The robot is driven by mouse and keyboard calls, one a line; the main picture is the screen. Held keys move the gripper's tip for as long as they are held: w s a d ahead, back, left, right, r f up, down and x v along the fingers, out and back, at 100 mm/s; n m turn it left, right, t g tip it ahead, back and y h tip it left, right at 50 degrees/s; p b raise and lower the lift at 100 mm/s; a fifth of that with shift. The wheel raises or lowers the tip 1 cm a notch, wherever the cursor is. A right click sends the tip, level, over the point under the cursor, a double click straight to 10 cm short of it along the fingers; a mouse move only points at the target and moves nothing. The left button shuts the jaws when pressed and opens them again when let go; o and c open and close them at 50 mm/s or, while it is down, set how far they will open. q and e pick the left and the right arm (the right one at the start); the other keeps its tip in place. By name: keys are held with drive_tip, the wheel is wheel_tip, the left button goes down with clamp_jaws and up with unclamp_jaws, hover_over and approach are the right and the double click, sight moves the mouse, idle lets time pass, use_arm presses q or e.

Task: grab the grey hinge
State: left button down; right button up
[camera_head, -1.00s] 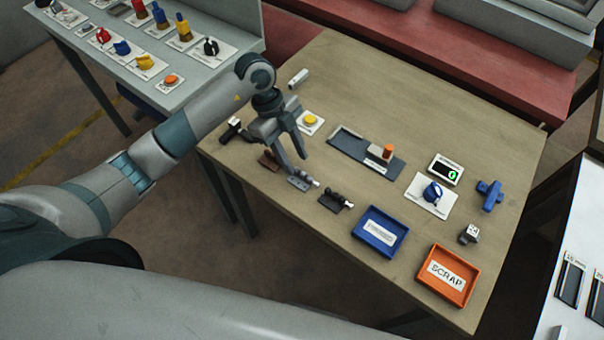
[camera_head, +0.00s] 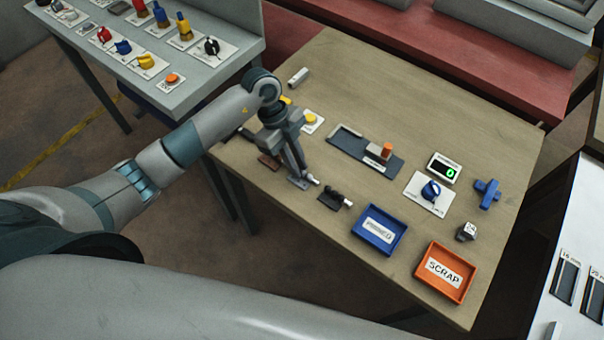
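The grey hinge (camera_head: 304,183) lies on the wooden table (camera_head: 440,115), left of the middle and near the front-left edge, and its light pin end shows at the right. My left gripper (camera_head: 297,172) points down right over it, with the fingertips at or just above the hinge and covering part of it. The fingers overlap in this view, so the gap between them and any contact with the hinge are hidden. My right gripper is not in view.
A brown hinge (camera_head: 269,161) lies just left of the gripper and a dark hinge (camera_head: 335,198) just right. A blue tray (camera_head: 399,244) and an orange scrap tray (camera_head: 468,292) stand farther right. A yellow button (camera_head: 310,118) and a grey fixture (camera_head: 352,151) are behind.

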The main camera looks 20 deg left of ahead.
use_arm(q)
drive_tip(key=shift+r, duration=0.1)
drive_tip(key=shift+r+b, duration=0.35)
drive_tip(key=shift+r, duration=0.15)
drive_tip(key=r, duration=0.1)
drive_tip(key=r+b, duration=0.1)
drive_tip(key=d+r, duration=0.1)
drive_tip(key=shift+s+r, duration=0.15)
drive_tip(key=shift+s, duration=0.15)
drive_tip(key=s+d+r+b, duration=0.2)
drive_tip(key=s+d+r, duration=0.4)
drive_tip(key=s+d, duration=0.1)
drive_tip(key=shift+s+d+r, duration=0.2)
drive_tip(key=shift+s+r, duration=0.05)
drive_tip(key=shift+r, duration=0.05)
